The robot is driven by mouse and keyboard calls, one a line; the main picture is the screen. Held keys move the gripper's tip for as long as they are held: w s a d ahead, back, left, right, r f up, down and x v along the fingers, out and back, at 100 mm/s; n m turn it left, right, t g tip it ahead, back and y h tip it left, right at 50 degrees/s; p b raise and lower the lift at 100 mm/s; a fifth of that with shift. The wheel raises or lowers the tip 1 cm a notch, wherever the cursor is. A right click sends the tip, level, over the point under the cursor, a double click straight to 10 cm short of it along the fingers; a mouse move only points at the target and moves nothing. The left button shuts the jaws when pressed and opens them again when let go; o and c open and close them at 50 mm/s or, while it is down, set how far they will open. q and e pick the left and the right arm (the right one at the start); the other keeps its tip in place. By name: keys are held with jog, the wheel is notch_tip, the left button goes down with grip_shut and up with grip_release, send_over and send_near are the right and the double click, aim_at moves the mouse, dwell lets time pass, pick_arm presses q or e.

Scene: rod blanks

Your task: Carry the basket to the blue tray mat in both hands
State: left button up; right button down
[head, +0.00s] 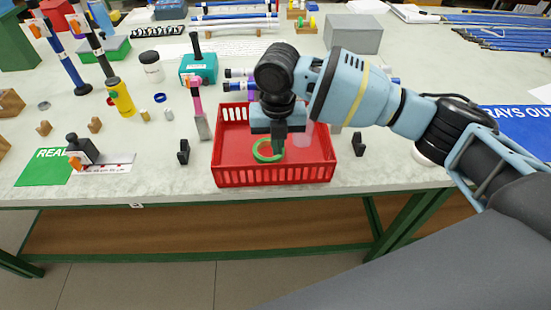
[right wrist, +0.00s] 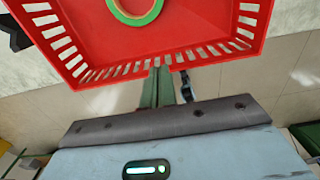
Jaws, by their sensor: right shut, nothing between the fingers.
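The red slatted basket (head: 272,178) sits at the front edge of the table. A green ring (head: 268,151), like a tape roll, and a pale see-through piece lie in it. The blue tray mat (head: 512,118) lies on the table at the right, partly hidden by my right arm. My right gripper (head: 278,151) points down over the basket in the head view, shut and empty. In the right wrist view the shut fingers (right wrist: 160,84) reach toward the basket's slatted wall (right wrist: 212,52); whether they touch it I cannot tell. My left gripper is out of view.
Small black pieces stand left (head: 183,152) and right (head: 358,144) of the basket. The table front between basket and blue mat looks mostly clear.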

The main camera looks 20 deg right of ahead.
aim_at(277, 171)
notch_tip(277, 171, down, 9)
jog(key=shift+r, duration=0.2)
jog(key=shift+f, duration=0.6)
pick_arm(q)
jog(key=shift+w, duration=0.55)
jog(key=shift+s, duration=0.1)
